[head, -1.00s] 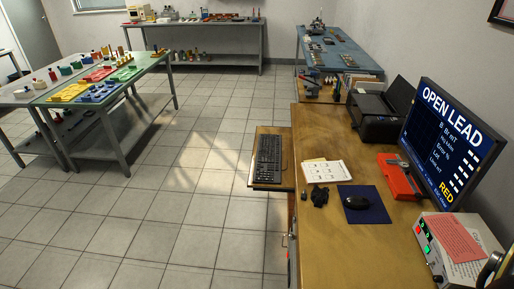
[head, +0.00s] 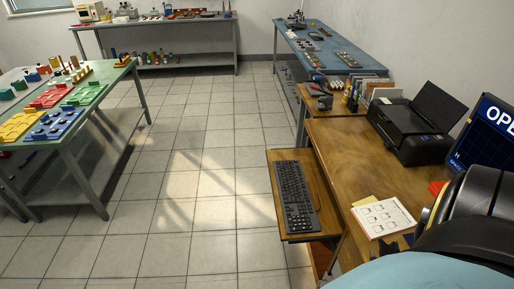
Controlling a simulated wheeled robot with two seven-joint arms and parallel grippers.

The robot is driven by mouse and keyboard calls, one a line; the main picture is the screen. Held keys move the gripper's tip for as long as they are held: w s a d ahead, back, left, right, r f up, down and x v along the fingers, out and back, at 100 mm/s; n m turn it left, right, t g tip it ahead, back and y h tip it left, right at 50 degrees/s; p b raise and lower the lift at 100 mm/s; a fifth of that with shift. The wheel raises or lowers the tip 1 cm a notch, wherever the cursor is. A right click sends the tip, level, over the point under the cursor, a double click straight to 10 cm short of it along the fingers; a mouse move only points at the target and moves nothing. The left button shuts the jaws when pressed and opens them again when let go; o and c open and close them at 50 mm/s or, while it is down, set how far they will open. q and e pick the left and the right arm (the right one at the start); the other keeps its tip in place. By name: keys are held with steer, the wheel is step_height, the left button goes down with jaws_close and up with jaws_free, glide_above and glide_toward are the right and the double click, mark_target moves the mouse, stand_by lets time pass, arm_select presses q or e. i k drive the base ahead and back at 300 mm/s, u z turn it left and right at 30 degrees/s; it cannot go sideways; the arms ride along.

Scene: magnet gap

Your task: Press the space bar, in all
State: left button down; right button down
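A black keyboard (head: 296,195) lies on a pulled-out wooden tray (head: 276,158) at the left side of the wooden desk (head: 345,150). Its long side runs away from me. The space bar is too small to make out. A monitor (head: 487,140) at the right edge is partly cut off and partly hidden behind a large dark and light-blue part, probably my own arm. Neither gripper shows in the head view.
A paper sheet (head: 383,217) and a black printer (head: 417,124) are on the desk. A blue bench (head: 322,50) stands behind it. A green table (head: 98,90) with colored trays is at left. The tiled floor (head: 200,185) between is clear.

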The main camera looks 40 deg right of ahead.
mark_target(282, 185)
steer(key=z, duration=0.55)
steer(key=i, duration=1.65)
steer(key=z, duration=1.95)
steer(key=i, duration=0.55)
steer(key=z, duration=0.45)
